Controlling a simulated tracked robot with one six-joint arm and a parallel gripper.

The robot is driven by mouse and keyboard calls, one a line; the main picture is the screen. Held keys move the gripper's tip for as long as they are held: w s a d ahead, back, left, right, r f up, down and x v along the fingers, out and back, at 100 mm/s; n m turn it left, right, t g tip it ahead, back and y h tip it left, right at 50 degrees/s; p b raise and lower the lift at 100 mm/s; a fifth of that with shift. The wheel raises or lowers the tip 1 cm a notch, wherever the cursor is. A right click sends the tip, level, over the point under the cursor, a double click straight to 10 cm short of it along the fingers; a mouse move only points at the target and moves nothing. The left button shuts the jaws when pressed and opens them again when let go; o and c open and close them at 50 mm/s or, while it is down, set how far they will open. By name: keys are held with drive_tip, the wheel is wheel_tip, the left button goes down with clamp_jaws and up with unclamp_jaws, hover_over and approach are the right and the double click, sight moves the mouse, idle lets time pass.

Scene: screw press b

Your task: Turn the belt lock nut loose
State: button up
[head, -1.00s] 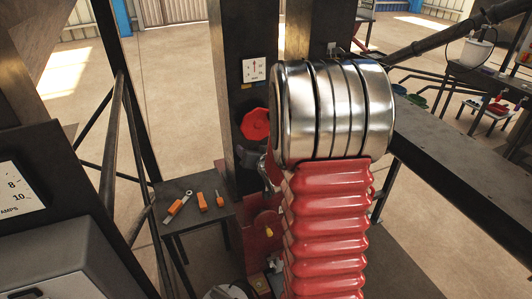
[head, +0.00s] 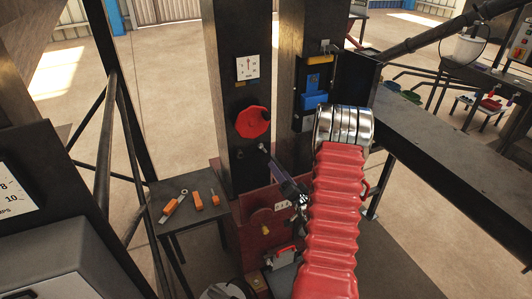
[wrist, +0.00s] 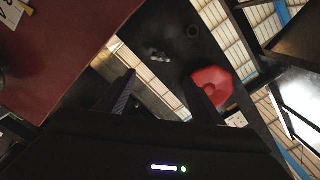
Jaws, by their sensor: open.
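A small grey metal piece (wrist: 158,55) sits on the dark column in the wrist view, beyond and between my fingertips. It may be the belt lock nut, but it is too small and dim to be sure. In the head view a small metal fitting (head: 262,147) shows on the column below the red handwheel (head: 251,122). My gripper (wrist: 163,74) is open and empty, its two dark fingers spread apart. In the head view my gripper (head: 270,165) points up and left toward the column, partly hidden by its own wrist. It appears apart from the metal piece.
The red handwheel (wrist: 212,85) is close by my right finger in the wrist view. A red base (head: 262,215) stands below the column. A small table (head: 172,188) with orange-handled tools is at left. A blue device (head: 313,92) is on the second column.

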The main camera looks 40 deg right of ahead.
sight(265, 150)
drive_tip(key=shift+w, duration=0.1)
drive_tip(key=x, duration=1.3)
drive_tip(key=shift+w, duration=0.35)
drive_tip(key=shift+c, duration=0.5)
drive_tip(key=c, duration=0.9)
drive_tip(key=shift+d, duration=0.25)
drive_tip(key=shift+c, duration=0.2)
drive_tip(key=shift+a, duration=0.1)
